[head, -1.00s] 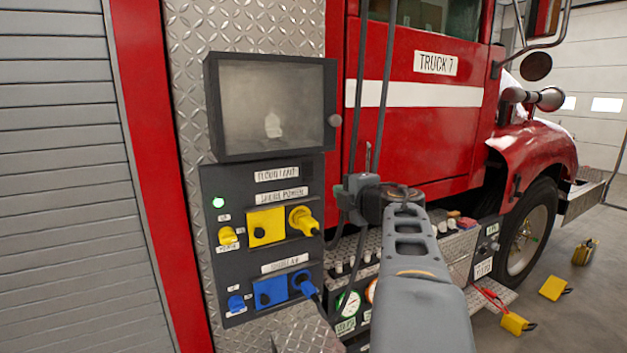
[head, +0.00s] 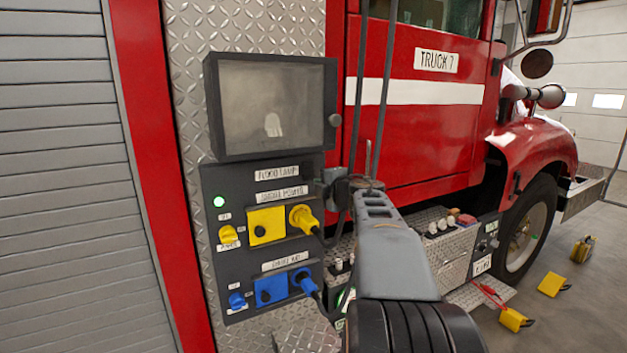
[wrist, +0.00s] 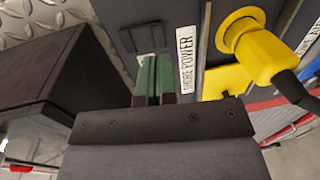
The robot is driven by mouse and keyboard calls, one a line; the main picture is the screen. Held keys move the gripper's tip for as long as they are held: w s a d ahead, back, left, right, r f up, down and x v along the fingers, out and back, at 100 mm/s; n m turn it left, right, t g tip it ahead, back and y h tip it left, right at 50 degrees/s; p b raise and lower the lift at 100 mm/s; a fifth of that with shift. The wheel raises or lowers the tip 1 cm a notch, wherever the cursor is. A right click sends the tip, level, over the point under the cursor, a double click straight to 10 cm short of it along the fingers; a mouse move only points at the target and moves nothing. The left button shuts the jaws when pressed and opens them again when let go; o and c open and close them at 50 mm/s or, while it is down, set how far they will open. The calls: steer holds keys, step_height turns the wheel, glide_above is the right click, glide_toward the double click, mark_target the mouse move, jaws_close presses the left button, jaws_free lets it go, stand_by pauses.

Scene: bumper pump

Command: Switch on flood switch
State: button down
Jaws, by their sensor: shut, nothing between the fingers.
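The FLOOD LAMP label (head: 277,172) is on the dark control panel (head: 213,180), just under a glass-fronted box (head: 268,157). In the wrist view a dark bracket-like shape (wrist: 141,39), switch or shadow, lies on the panel just past my fingertips. My gripper (wrist: 153,62) is shut and empty, its green fingers side by side in front of the panel, beside the SHORE POWER label (wrist: 187,60). In the head view my gripper (head: 326,184) is at the panel's upper right edge. Contact cannot be told.
A yellow plug (head: 302,217) and a blue plug (head: 304,282) stick out of the panel with cables hanging. A yellow switch (head: 228,235), a blue switch (head: 237,300) and a lit green lamp (head: 219,201) are on its left. Black cables hang at the right.

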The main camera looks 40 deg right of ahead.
mark_target(310, 179)
steer(key=shift+w+d+f, duration=0.15)
steer(key=shift+w, duration=1)
steer(key=shift+w+d+f, duration=0.15)
steer(key=shift+w, duration=0.95)
